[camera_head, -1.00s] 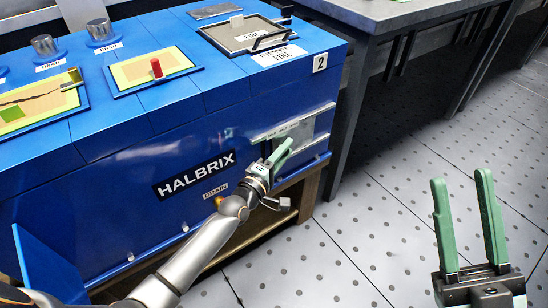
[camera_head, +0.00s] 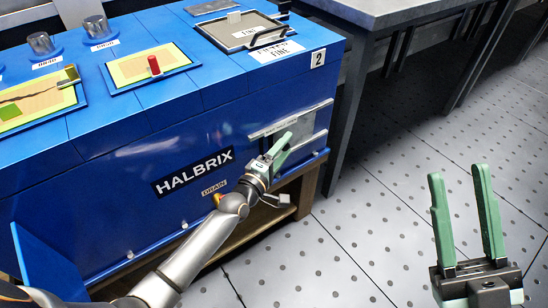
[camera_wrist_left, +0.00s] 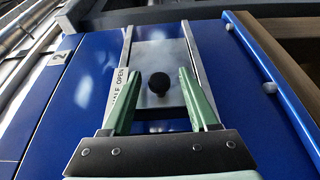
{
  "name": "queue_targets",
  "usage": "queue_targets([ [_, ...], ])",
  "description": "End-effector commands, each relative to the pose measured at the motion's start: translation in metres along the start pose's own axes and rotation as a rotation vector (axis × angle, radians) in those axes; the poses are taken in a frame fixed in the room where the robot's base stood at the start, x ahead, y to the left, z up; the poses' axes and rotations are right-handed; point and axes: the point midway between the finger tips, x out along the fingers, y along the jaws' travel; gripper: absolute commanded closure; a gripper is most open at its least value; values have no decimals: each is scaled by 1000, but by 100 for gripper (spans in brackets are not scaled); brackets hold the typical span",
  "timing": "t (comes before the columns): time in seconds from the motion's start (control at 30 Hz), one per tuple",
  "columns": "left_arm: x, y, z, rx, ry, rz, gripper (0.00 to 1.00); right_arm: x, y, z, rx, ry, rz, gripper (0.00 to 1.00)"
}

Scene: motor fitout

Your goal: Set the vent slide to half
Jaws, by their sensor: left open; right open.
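The vent slide is a pale metal plate (camera_wrist_left: 149,60) with a black round knob (camera_wrist_left: 160,83), set between two metal rails on the blue machine (camera_wrist_left: 215,70). In the head view the vent (camera_head: 306,128) is at the right end of the machine's front, partly hidden by my left gripper (camera_head: 278,147). In the left wrist view my left gripper (camera_wrist_left: 160,88) is open, its green fingers either side of the knob; I cannot tell whether they touch it. A label by the left rail reads "OPEN", with other text partly hidden. My right gripper (camera_head: 458,172) is open and empty, over the floor.
A grey table (camera_head: 375,20) stands right of the machine. The machine's top holds a tray marked FINE (camera_head: 238,42), a panel with a red peg (camera_head: 153,65) and metal cylinders (camera_head: 97,27). The perforated floor (camera_head: 370,215) at right is clear.

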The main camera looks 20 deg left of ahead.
Motion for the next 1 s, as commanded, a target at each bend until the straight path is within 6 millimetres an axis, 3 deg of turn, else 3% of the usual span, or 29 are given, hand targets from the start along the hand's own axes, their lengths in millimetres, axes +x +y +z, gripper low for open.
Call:
queue_targets([
  [0.4,-80,2,0,2,-1,-3,40,20,12,-23,-4,17,6,58],
  [0.6,-109,2,0,1,-1,-1,40,25,15,-29,-24,24,8,58],
  [1.0,-119,1,0,0,0,1,40,25,17,-29,-30,20,17,58],
])
